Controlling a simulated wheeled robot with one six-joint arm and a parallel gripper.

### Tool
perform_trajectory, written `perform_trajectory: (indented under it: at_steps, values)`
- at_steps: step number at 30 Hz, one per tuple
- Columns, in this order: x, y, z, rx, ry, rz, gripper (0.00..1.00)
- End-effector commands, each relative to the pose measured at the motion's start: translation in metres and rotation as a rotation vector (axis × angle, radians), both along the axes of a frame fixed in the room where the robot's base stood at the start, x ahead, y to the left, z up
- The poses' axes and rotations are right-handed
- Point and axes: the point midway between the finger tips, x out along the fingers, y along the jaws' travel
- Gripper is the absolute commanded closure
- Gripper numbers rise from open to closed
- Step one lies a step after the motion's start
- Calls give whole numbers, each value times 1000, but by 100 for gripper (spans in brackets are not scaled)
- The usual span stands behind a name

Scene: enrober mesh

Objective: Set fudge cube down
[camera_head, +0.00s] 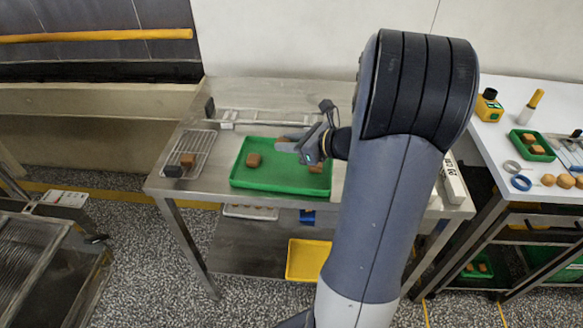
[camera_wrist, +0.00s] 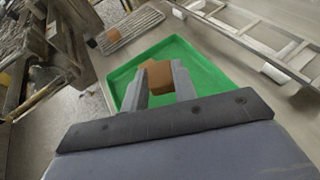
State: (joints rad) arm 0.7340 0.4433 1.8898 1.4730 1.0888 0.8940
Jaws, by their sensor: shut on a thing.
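My gripper (camera_head: 293,145) is shut on a brown fudge cube (camera_head: 283,144) and reaches in over the green tray (camera_head: 270,188) from the right. In the wrist view the cube (camera_wrist: 157,76) shows between the two grey fingers (camera_wrist: 159,85), with the green tray (camera_wrist: 208,68) behind. The gap between the held cube and the tray is hard to judge. Another brown cube (camera_head: 253,160) sits in the tray's left part, and a further one (camera_head: 316,167) shows below the gripper. The gripper partly hides the tray's back right.
The tray stands on a steel table (camera_head: 225,120). A metal rail frame (camera_head: 250,117) lies behind. A white table (camera_head: 490,140) with small items stands at right.

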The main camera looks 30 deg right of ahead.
Motion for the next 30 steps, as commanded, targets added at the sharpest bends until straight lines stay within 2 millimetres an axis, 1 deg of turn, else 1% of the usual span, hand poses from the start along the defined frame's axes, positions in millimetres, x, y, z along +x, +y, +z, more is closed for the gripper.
perform_trajectory:
  at_steps: [1,3,8,13,16,23,27,28,30]
  values:
    - [0,0,-11,4,4,0,86]
    - [0,1,-21,3,3,0,86]
    - [0,1,-35,3,2,1,86]
    - [0,0,-59,4,2,0,86]
    - [0,0,-65,0,0,1,86]
    - [0,0,-65,0,0,1,86]
    - [0,0,-69,0,0,1,86]
    - [0,0,-68,0,0,1,72]
    - [0,0,-68,0,0,1,66]
